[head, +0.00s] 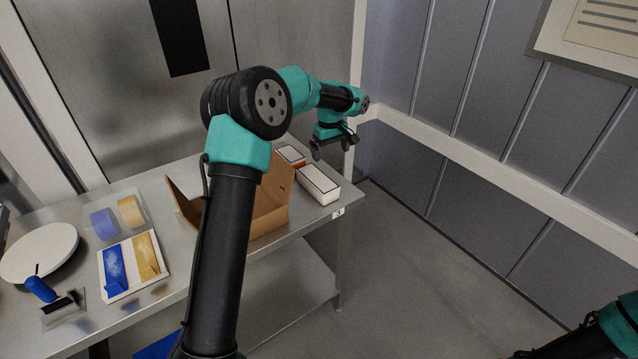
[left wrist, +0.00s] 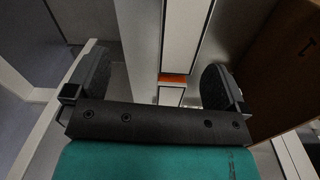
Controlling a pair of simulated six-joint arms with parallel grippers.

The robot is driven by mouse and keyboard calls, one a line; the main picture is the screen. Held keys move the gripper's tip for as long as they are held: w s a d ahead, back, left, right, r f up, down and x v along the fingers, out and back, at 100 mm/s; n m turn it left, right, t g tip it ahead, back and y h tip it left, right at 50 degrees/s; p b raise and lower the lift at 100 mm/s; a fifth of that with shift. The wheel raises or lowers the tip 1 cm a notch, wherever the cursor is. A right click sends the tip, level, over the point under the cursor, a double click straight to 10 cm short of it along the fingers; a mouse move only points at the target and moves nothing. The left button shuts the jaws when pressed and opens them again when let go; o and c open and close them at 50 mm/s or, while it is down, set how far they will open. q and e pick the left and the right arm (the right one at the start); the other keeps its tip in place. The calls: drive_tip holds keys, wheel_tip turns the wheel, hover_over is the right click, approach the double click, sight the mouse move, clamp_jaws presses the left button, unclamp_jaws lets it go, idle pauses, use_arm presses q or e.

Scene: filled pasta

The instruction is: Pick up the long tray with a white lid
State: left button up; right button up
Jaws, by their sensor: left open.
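The long tray with a white lid (head: 319,184) lies on the steel table near its right end, beside the cardboard box. In the left wrist view a long white-lidded tray (left wrist: 185,38) runs from the top edge down toward the space between the fingers. A shorter white-lidded tray with an orange side (head: 290,155) lies behind it; it also shows in the left wrist view (left wrist: 171,95). My left gripper (head: 334,148) is open and empty, above and behind the long tray, apart from it. In the left wrist view its two fingers (left wrist: 152,88) stand wide apart.
An open cardboard box (head: 270,205) stands left of the trays, partly behind my left arm. A round white board (head: 40,252), a blue-handled scraper (head: 42,290) and blue and yellow packets (head: 132,265) lie further left. A wall closes the right side.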

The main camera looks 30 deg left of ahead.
sight(317, 177)
use_arm(q)
drive_tip(key=shift+n, duration=0.8)
drive_tip(key=a+r, duration=0.1)
drive_tip(key=a, duration=0.1)
drive_tip(key=s+a+r, duration=0.1)
drive_tip(key=a+r, duration=0.1)
drive_tip(key=shift+s+r, duration=0.2)
wheel_tip(317, 177, down, 12)
drive_tip(key=shift+f, duration=0.15)
drive_tip(key=shift+s+d+f, duration=0.1)
drive_tip(key=shift+s+f, duration=0.05)
drive_tip(key=shift+f, duration=2.45)
